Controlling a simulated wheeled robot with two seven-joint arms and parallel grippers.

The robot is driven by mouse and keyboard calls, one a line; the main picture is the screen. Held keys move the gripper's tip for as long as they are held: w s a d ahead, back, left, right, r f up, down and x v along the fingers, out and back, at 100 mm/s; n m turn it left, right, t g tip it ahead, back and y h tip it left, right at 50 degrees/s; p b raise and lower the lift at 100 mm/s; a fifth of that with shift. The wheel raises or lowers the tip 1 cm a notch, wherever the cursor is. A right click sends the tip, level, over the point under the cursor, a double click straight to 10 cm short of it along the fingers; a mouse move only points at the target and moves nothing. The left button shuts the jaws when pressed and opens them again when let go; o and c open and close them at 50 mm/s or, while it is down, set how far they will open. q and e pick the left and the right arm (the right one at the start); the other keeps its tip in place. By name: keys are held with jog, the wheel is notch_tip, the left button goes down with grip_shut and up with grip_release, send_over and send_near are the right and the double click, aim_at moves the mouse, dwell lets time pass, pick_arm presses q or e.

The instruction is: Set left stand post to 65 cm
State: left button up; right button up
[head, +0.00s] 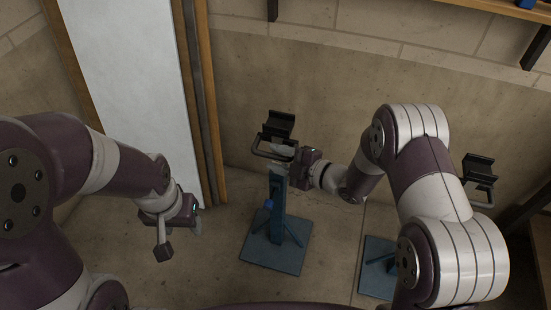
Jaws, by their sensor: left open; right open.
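The left stand (275,242) has a blue base plate on the floor and an upright blue post (277,210). A black cradle (278,125) and a looped handle (273,150) sit at its top. A small blue knob (268,204) shows on the post's left side. My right gripper (298,168) is open at the right of the upper post, just under the cradle. Whether it touches the post or handle I cannot tell. My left gripper (180,234) is open and empty, left of the stand and apart from it. No height scale is readable.
A second stand with a black cradle (478,168) and blue base (377,267) is at the right, partly hidden by my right arm. A white panel (135,75) with wooden edges leans at the left. The wall is close behind. Floor between my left gripper and the stand is clear.

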jog(key=shift+w+a+f, duration=0.1)
jog(key=shift+w+a, duration=0.2)
jog(key=shift+a, duration=0.1)
jog(key=shift+c, duration=0.2)
grip_shut()
notch_tip(320, 180, down, 6)
jog(key=b, duration=0.3)
jog(key=shift+s+r+b, duration=0.15)
jog(key=shift+r+b, duration=0.1)
jog(key=shift+b, duration=0.05)
grip_release()
jog(key=shift+f, duration=0.1)
jog(key=shift+o, duration=0.2)
